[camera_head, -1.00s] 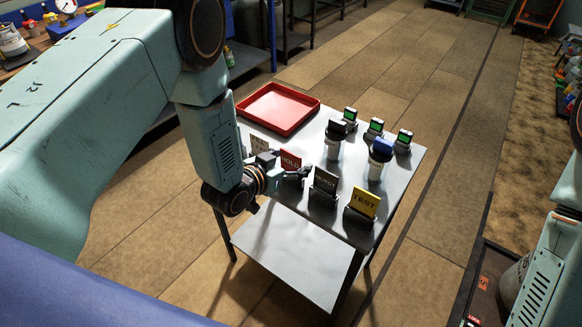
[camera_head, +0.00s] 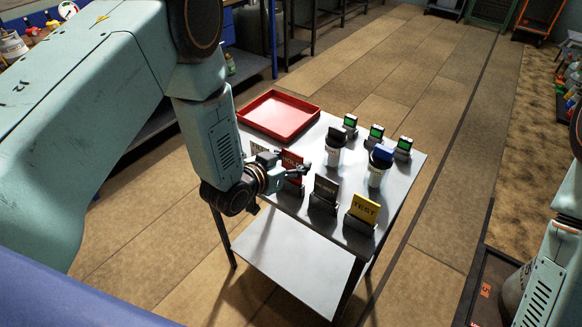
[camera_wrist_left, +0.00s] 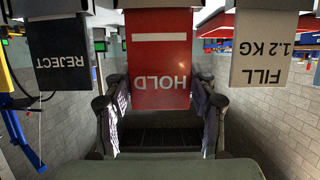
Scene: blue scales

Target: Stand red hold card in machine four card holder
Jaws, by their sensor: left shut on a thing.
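The red HOLD card (camera_head: 292,157) is upright in the row of cards on the small grey table (camera_head: 397,183). My left gripper (camera_head: 300,171) is at the card, with its fingers shut on it. In the left wrist view the card (camera_wrist_left: 159,58) appears upside down between the two fingers (camera_wrist_left: 160,108). The gripper partly hides the card's foot, so I cannot tell whether it still touches a holder. I cannot identify machine four's card holder. My right gripper is out of view.
The dark REJECT card (camera_head: 326,188) and yellow TEST card (camera_head: 364,208) stand to the right in dark holders. The white FILL card (camera_wrist_left: 262,50) is on the other side. Behind are two jars (camera_head: 334,149) (camera_head: 376,174), small green-screened devices (camera_head: 376,135) and a red tray (camera_head: 279,114).

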